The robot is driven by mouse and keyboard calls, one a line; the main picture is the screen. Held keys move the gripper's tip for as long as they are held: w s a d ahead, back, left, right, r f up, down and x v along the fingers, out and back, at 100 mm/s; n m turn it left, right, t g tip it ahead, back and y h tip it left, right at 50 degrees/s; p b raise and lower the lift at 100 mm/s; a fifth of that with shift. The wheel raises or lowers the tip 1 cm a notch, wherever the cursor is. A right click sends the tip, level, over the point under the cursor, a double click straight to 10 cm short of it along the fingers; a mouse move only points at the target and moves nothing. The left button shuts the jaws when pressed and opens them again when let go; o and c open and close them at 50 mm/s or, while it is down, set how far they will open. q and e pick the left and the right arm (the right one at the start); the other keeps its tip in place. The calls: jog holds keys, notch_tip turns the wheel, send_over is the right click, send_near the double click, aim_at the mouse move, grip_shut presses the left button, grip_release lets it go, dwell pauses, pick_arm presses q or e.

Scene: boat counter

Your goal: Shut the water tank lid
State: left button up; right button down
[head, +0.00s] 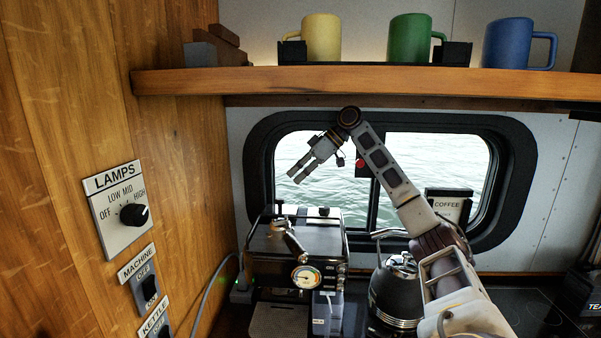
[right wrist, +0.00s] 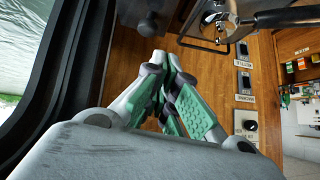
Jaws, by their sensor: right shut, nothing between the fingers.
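The coffee machine (head: 297,240) stands on the counter below the window, with a flat top and a round gauge on its front. Small dark knobs show along its back top edge. I cannot make out which part is the water tank lid or whether it stands open. My right gripper (head: 294,179) is in front of the window, above the machine and apart from it. It points left and down, shut and empty; its green-padded fingers show together in the right wrist view (right wrist: 172,95). There, a dark knob (right wrist: 148,26) shows beyond the fingertips. My left gripper is not in view.
A dark kettle (head: 393,290) stands right of the machine, near my right arm. The shelf (head: 380,83) above holds yellow, green and blue mugs. The wooden wall with switches (head: 122,212) bounds the left. A coffee box (head: 449,205) stands by the window.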

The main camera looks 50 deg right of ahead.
jog(key=p, duration=0.1)
send_over(281, 213)
jog(key=f, duration=0.5)
jog(key=shift+w+d+f, duration=0.15)
jog(key=shift+w+f, duration=0.05)
jog(key=shift+s+f, duration=0.2)
jog(key=shift+f, duration=1.7)
jog(key=shift+f, duration=0.1)
